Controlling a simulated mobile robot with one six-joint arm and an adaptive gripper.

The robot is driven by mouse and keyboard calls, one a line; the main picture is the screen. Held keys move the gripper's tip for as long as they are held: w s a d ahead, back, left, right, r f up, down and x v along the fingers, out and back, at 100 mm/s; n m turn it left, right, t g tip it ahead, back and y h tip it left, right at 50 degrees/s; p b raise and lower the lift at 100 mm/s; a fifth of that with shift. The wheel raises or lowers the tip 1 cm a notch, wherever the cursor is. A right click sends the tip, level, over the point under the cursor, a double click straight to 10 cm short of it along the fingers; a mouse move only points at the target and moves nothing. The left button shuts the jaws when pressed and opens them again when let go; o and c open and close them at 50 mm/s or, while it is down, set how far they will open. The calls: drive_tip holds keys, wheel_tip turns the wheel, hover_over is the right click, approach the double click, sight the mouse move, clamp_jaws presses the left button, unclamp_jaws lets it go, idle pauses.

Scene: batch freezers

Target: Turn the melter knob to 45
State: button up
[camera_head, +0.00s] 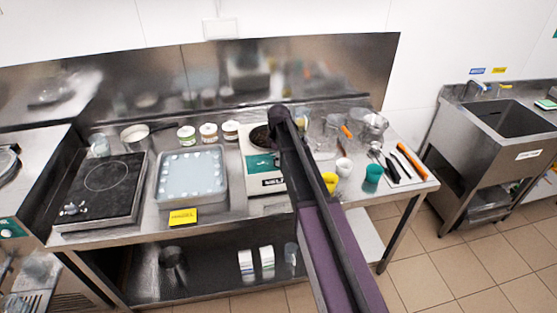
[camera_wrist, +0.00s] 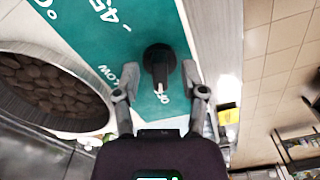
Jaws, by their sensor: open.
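The melter (camera_head: 267,184) is a white box with a green front panel, on the steel table in the head view; my arm covers its right part. In the wrist view its green panel (camera_wrist: 110,25) carries white marks, including 45 at the upper left and OFF below the knob. The black melter knob (camera_wrist: 158,57) has a white pointer line on its lower end, toward the OFF mark. My gripper (camera_wrist: 156,68) is open, with one finger on each side of the knob. Gaps show between fingers and knob. In the head view the fingers cannot be made out.
The melter's round pan (camera_wrist: 62,68) holds brown pieces, left of the knob. In the head view, a hotplate (camera_head: 103,188) and a lidded tray (camera_head: 192,203) stand to the left. Cups, including a teal one (camera_head: 374,172), and utensils lie right of my arm. A sink (camera_head: 508,120) stands farther right.

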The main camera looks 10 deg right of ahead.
clamp_jaws()
